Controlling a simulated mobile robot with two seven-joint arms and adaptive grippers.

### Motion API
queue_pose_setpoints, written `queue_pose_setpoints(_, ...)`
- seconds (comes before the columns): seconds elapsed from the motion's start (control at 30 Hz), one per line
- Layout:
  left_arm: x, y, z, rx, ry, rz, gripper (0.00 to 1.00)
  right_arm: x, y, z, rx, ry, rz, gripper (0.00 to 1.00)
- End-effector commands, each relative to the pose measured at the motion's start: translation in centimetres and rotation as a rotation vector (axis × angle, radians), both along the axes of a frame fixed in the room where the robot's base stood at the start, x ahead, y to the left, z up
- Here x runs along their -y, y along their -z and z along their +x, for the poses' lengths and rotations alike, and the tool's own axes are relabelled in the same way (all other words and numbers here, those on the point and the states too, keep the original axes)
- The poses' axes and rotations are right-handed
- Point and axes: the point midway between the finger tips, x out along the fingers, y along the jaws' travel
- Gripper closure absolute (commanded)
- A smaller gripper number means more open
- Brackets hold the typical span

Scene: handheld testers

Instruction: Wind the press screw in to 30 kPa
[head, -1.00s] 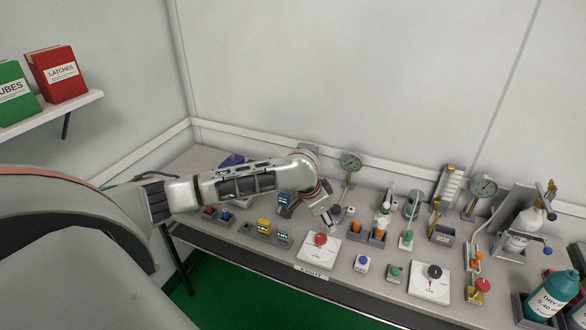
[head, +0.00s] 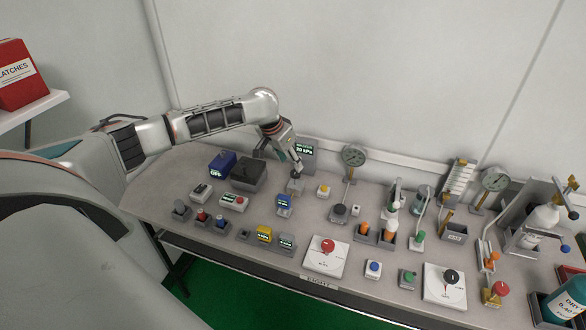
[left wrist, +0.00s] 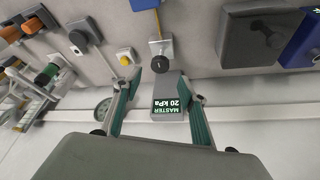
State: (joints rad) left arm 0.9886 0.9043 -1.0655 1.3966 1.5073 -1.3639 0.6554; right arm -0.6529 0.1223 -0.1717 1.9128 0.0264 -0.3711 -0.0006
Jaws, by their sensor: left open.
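My left gripper (head: 296,168) is over the back of the bench, just above a small grey block (head: 295,187). In the left wrist view the gripper (left wrist: 162,75) is open, with its two fingers spread and nothing between the pads. The grey block (left wrist: 168,47) with a round dark knob (left wrist: 161,63), which looks like the press screw, lies just beyond the fingertips, between them in the picture. I cannot tell if they touch it. The master display (left wrist: 168,103) reads 20 kPa; it also stands behind the gripper in the head view (head: 305,152). My right gripper is not in view.
A black box (head: 248,174) and a blue box (head: 221,164) stand left of the block. A yellow button (head: 323,190) and a dial gauge (head: 353,156) are to its right. Several handheld testers crowd the bench front. Some bare bench (head: 262,208) lies in front.

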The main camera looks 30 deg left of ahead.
Motion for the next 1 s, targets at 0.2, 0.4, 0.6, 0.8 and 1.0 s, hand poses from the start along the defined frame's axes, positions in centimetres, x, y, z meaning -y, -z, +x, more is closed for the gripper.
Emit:
queue_pose_setpoints(0.2,0.3,3.3,1.2,-0.003,0.000,0.000,0.58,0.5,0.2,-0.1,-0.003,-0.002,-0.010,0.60)
queue_pose_setpoints(0.4,0.4,5.0,2.0,-0.001,0.000,-0.001,0.58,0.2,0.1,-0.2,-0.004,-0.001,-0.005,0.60)
queue_pose_setpoints(0.6,0.4,5.5,2.2,-0.001,0.002,0.001,0.58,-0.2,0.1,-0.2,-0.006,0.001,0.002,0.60)
queue_pose_setpoints(0.8,0.4,5.4,2.1,-0.001,0.002,0.001,0.71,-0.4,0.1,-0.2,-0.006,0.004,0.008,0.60)
queue_pose_setpoints(1.0,0.4,5.4,2.2,-0.001,0.002,0.001,0.96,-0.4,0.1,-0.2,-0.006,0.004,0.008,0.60)
